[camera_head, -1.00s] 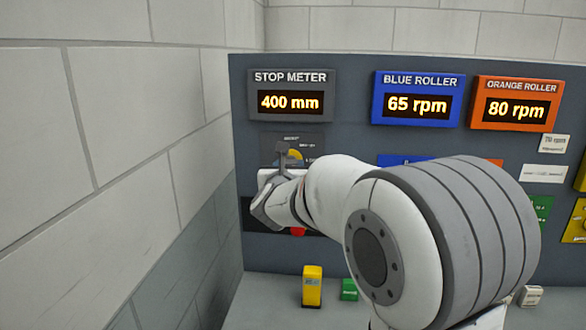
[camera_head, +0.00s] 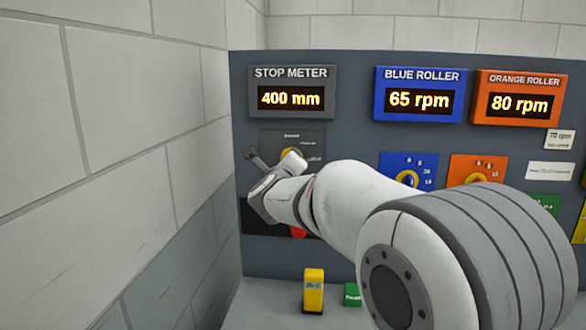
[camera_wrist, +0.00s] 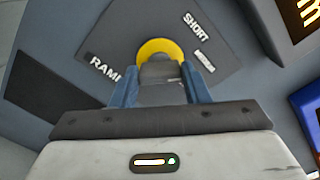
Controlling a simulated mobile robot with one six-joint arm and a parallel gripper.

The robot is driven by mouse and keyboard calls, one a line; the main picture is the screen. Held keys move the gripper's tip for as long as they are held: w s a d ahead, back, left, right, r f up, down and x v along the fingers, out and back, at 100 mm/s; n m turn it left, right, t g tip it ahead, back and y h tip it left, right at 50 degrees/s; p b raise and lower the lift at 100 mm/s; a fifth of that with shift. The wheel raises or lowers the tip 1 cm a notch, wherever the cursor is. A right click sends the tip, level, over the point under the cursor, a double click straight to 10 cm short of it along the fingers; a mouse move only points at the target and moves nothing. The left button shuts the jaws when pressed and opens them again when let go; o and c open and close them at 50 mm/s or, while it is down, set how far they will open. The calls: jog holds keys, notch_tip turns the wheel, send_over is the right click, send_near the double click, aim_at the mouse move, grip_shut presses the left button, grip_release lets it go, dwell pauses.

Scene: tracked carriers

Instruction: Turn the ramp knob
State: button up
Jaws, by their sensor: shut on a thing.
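The ramp knob (camera_wrist: 157,47) is a yellow disc with a grey grip bar, on a dark plate (camera_wrist: 118,45) lettered "RAMP" and "SHORT". My gripper (camera_wrist: 161,76) is shut on the knob, its blue fingers on either side of the grip bar. In the head view the knob (camera_head: 289,153) shows only as a bit of yellow behind my tilted gripper (camera_head: 272,160). The plate lies below the stop meter (camera_head: 292,94), which reads 400 mm. The gripper hides much of the knob and part of its lettering.
Blue (camera_head: 408,172) and orange (camera_head: 476,171) dial plates sit right of the ramp plate. A red button (camera_head: 299,232) is just below my gripper. A yellow block (camera_head: 313,290) and a green block (camera_head: 352,294) stand on the ledge. A wall (camera_head: 120,150) is close on the left.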

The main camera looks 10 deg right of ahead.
jog(key=shift+f+n+p, duration=0.15)
jog(key=shift+n+p, duration=0.1)
jog(key=shift+n, duration=1.65)
jog(key=shift+f+n+p, duration=0.1)
jog(key=shift+n+p, duration=0.1)
jog(key=shift+n, duration=1.7)
jog(key=shift+f, duration=0.1)
jog(key=o, duration=1)
jog(key=shift+r, duration=0.2)
jog(key=v, duration=0.8)
jog(key=shift+b, duration=0.4)
jog(key=shift+n, duration=0.3)
